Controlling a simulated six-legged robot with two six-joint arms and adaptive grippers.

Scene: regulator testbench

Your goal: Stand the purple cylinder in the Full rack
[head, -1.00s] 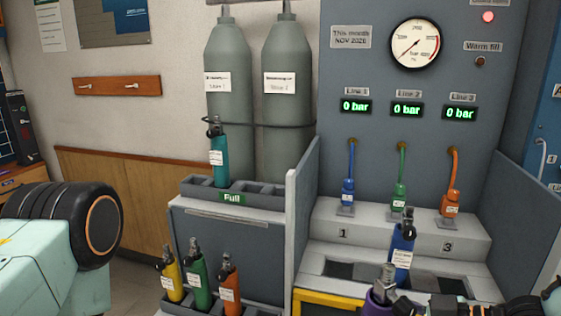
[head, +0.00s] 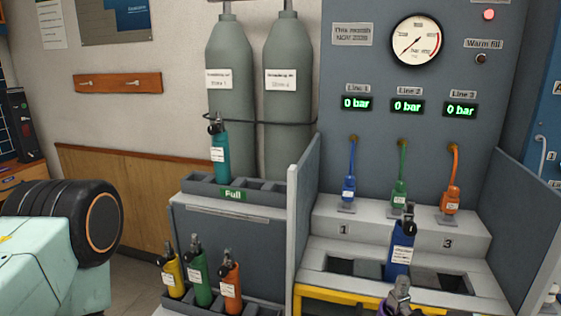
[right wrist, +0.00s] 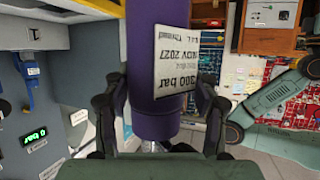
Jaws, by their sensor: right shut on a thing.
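The purple cylinder (right wrist: 157,70) is held between the fingers of my right gripper (right wrist: 163,112) in the right wrist view, with a white label reading 300 bar. In the head view only its grey valve top (head: 400,293) shows at the bottom edge, in front of the bench; the body is mostly cut off. The Full rack (head: 262,200) stands at centre left on a grey cabinet. A teal cylinder (head: 219,155) stands in its left end; the slots to the right look empty. My left gripper is out of view.
A lower rack holds yellow (head: 172,275), green (head: 199,275) and orange (head: 231,285) cylinders. A blue cylinder (head: 399,258) stands in the bench's middle bay. A grey upright panel (head: 305,215) separates the Full rack from the bench. Tall grey tanks (head: 229,100) stand behind the rack.

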